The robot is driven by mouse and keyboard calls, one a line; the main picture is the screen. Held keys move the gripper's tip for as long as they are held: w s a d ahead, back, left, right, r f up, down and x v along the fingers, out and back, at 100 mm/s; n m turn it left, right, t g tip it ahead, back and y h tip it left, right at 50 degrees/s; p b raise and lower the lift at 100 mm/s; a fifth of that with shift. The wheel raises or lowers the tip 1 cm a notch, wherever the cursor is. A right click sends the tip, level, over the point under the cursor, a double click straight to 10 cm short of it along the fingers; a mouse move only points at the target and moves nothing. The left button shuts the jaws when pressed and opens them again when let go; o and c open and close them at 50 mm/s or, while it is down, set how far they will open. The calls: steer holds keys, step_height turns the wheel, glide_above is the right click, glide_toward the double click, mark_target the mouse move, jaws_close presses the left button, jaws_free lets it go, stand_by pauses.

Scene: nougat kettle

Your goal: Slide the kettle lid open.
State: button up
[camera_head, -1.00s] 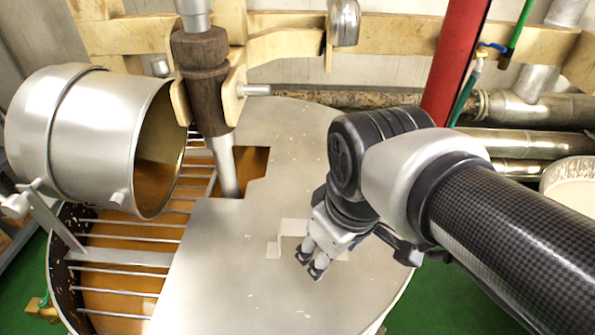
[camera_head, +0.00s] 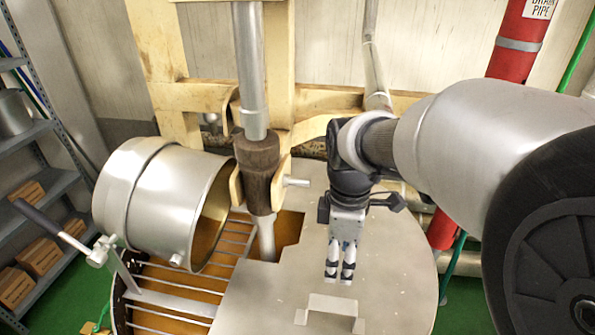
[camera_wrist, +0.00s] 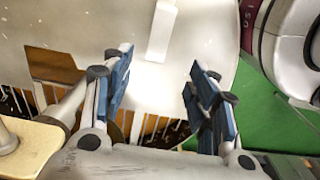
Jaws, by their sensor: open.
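The kettle lid (camera_head: 390,255) is a flat grey metal plate. It covers the right part of the round kettle, and the left part stands open. A raised bracket handle (camera_head: 330,306) stands on the lid near the bottom of the head view. In the wrist view the handle's pale bar (camera_wrist: 161,32) shows beyond the fingertips. My gripper (camera_head: 339,276) points down over the lid, just on the wall side of the handle. Its blue-padded fingers (camera_wrist: 160,62) are apart with nothing between them. I cannot tell its exact height above the lid.
A wooden-collared stirring shaft (camera_head: 259,165) passes through a notch at the lid's edge. A tilted steel drum (camera_head: 155,205) hangs over the barred opening (camera_head: 185,295) at the left. A red drain pipe (camera_head: 522,45) stands at the right. Shelves (camera_head: 30,180) are far left.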

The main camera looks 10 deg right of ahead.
mark_target(333, 304)
step_height(333, 304, down, 16)
steer(key=shift+r+b, duration=0.15)
steer(key=shift+b, duration=1)
jaws_close()
